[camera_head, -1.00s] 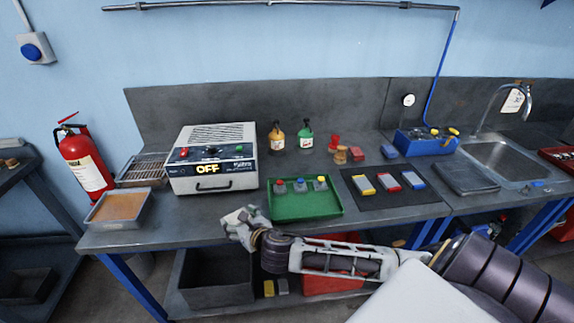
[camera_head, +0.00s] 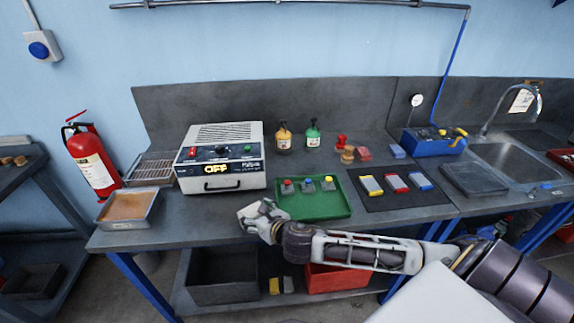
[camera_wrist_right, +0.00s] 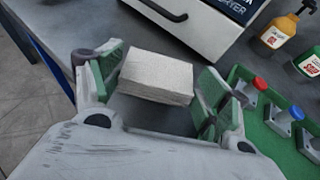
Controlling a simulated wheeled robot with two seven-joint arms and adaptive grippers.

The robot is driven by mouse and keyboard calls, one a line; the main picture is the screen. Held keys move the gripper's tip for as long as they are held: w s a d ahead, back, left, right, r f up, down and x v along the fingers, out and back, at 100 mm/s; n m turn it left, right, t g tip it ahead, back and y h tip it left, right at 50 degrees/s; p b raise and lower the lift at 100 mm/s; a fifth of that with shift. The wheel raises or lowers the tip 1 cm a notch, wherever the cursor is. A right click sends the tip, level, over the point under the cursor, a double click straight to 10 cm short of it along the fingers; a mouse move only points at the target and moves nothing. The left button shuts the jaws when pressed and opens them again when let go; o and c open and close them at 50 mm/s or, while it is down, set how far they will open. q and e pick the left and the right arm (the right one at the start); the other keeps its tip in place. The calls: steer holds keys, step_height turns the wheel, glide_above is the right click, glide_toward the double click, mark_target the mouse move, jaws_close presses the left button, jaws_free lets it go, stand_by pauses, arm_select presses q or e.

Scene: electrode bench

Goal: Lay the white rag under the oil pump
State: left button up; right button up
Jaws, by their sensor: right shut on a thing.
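The white rag (camera_wrist_right: 157,78) is a thick folded block between the fingers of my right gripper (camera_wrist_right: 155,84) in the right wrist view. The right gripper (camera_head: 256,214) is shut on it, in front of the heater box and at the left front of the green tray. The rag (camera_head: 247,212) is small and partly covered by the fingers in the head view. The oil pump (camera_head: 283,138) is an amber bottle with a dark pump top, upright at the back of the bench. It also shows in the right wrist view (camera_wrist_right: 281,32). My left gripper is out of view.
A green soap bottle (camera_head: 312,134) stands just right of the oil pump. The heater box (camera_head: 219,178), reading OFF, stands to the left. The green tray (camera_head: 318,211) holds several small coloured-top pieces in front of the bottles. Red and brown items (camera_head: 347,155) stand farther right.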

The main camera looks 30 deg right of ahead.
mark_target(259, 215)
steer(key=shift+s+d+r+n+y, duration=0.1)
steer(key=shift+s+r+n+y, duration=0.2)
steer(key=shift+n+y, duration=0.25)
steer(key=shift+s+r+n+y, duration=0.2)
steer(key=shift+r+n+y, duration=0.05)
steer(key=shift+n+y, duration=0.25)
steer(key=shift+s+a+r+n+g+y, duration=0.15)
steer(key=shift+s+r+n+g+y, duration=0.2)
steer(key=shift+n+y, duration=0.35)
steer(key=shift+s+a+r+n+g+y, duration=0.15)
steer(key=shift+s+r+n+g+y, duration=0.15)
steer(key=shift+s+n+g+y, duration=0.4)
steer(key=shift+s+a+r+n+g+y, duration=0.15)
steer(key=shift+r+n+y, duration=0.15)
steer(key=shift+n+y, duration=0.4)
steer(key=shift+s+r+n+g+y, duration=0.45)
steer(key=shift+s+n+g+y, duration=0.25)
steer(key=shift+y, duration=0.25)
steer(key=shift+s+d+r+n+g+y, duration=0.1)
steer(key=shift+s+d+n+g+y, duration=0.05)
steer(key=shift+s+n+g+y, duration=0.25)
steer(key=shift+s+d+r+n+g+y, duration=0.1)
steer(key=shift+s+n+g+y, duration=0.15)
steer(key=shift+n, duration=0.2)
steer(key=shift+s+d+r+n+g+y, duration=0.15)
steer(key=shift+d+n+g+y, duration=0.1)
steer(key=shift+d+n+g, duration=0.2)
